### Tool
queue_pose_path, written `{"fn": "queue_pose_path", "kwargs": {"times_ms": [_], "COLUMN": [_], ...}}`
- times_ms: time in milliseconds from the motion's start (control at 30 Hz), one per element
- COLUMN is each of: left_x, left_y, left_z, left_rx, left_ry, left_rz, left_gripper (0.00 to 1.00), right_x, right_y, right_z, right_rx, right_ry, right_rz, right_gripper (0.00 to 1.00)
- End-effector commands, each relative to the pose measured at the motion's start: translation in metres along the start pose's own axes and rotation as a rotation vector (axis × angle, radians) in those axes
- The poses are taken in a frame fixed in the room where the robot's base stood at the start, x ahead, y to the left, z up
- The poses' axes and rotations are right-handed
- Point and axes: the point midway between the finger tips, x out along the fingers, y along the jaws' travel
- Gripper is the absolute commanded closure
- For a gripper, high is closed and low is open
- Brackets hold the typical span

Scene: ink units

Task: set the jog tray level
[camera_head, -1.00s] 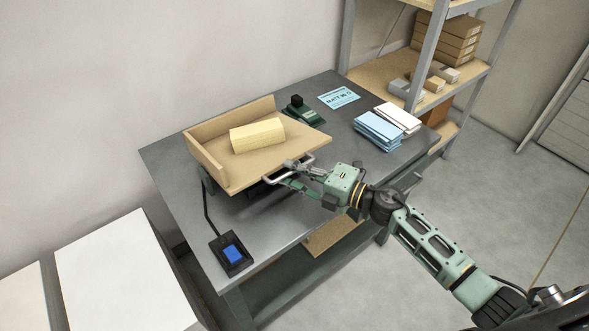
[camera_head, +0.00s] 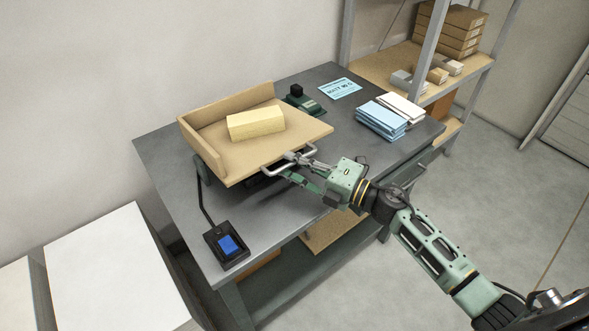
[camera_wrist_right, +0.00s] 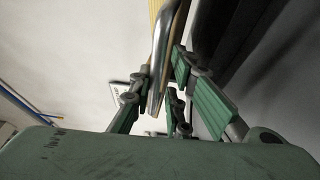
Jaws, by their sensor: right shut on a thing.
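The jog tray (camera_head: 285,142) is a tan wooden tray with raised walls along its left and back sides. It stands above the grey bench on a dark base mostly hidden beneath it. Its edges do not run parallel to the bench edges; its exact tilt is hard to read. A pale yellow paper stack (camera_head: 256,123) lies on it. A metal handle (camera_head: 272,172) sticks out from its near edge. My right gripper (camera_head: 297,167) is shut on this handle, which shows as a shiny bar in the right wrist view (camera_wrist_right: 163,45). My left gripper is not in view.
A black pad with a blue screen (camera_head: 229,245) sits at the bench's near left. A green device (camera_head: 304,103), a blue card (camera_head: 340,88) and blue and white paper stacks (camera_head: 382,117) lie behind and right. A shelf (camera_head: 385,67) with boxes stands at the back right.

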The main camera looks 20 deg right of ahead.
Motion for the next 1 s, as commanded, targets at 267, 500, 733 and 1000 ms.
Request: {"fn": "queue_pose_path", "kwargs": {"times_ms": [267,500,733,1000], "left_x": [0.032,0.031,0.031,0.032], "left_y": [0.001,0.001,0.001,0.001], "left_z": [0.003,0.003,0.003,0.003], "left_rx": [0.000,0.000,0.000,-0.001], "left_ry": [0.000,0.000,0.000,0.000], "left_rz": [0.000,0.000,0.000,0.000], "left_gripper": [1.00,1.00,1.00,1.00], "right_x": [-0.005,-0.006,-0.006,-0.006], "right_y": [-0.026,-0.027,-0.028,-0.029], "right_z": [0.000,0.000,-0.001,-0.002], "right_rx": [-0.020,-0.021,-0.019,-0.014], "right_ry": [-0.003,-0.004,-0.003,-0.002], "right_rz": [0.026,0.024,0.022,0.021], "right_gripper": [1.00,1.00,0.78,0.73]}}
